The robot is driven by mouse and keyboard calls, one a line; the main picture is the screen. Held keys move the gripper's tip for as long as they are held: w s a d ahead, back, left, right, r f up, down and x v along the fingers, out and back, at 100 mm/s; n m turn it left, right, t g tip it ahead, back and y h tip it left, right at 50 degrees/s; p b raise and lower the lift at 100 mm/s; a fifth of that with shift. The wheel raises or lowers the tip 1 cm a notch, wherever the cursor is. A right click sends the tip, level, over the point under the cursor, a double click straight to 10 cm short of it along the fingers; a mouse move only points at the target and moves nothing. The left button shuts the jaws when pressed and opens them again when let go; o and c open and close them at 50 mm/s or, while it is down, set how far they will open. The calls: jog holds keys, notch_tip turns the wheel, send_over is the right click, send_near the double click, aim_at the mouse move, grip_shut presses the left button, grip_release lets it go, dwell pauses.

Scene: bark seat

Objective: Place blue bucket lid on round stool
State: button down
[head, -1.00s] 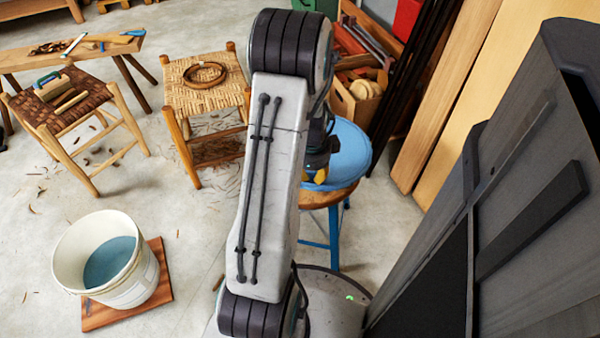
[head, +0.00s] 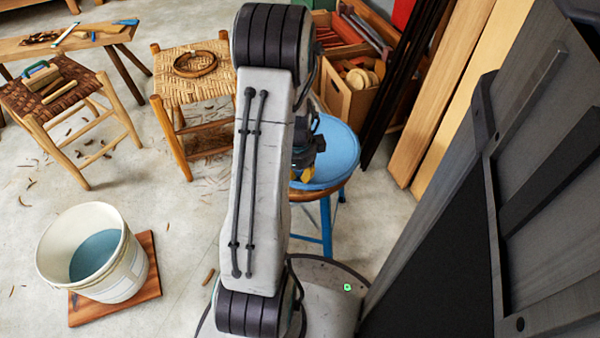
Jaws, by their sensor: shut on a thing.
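The blue bucket lid (head: 338,155) is a flat blue disc at the round stool, right of my arm. It covers most of the stool's seat from this view. The round stool (head: 327,191) shows a strip of brown wooden seat rim and blue legs below the lid. My gripper (head: 304,172) is shut on the lid at its left side, partly hidden behind my arm. I cannot tell whether the lid touches the seat or is held just above it.
A white bucket (head: 130,267) of bluish liquid stands on a wooden board (head: 85,312) at lower left. Two woven stools (head: 205,82) (head: 50,95) and a bench (head: 85,38) stand behind. A wooden crate (head: 345,100) and leaning planks (head: 420,135) are beyond the round stool.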

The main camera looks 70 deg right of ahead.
jog(key=shift+f, duration=0.1)
jog(key=c, duration=1.3)
grip_release()
jog(key=shift+o, duration=0.2)
jog(key=shift+r, duration=0.2)
jog(key=shift+a+r+p, duration=0.15)
jog(key=shift+r+p, duration=0.8)
jog(key=shift+r, duration=0.6)
notch_tip(320, 180, up, 9)
jog(key=a+p, duration=0.1)
jog(key=p, duration=0.6)
jog(key=shift+a+f+p, duration=0.15)
jog(key=shift+p, duration=0.25)
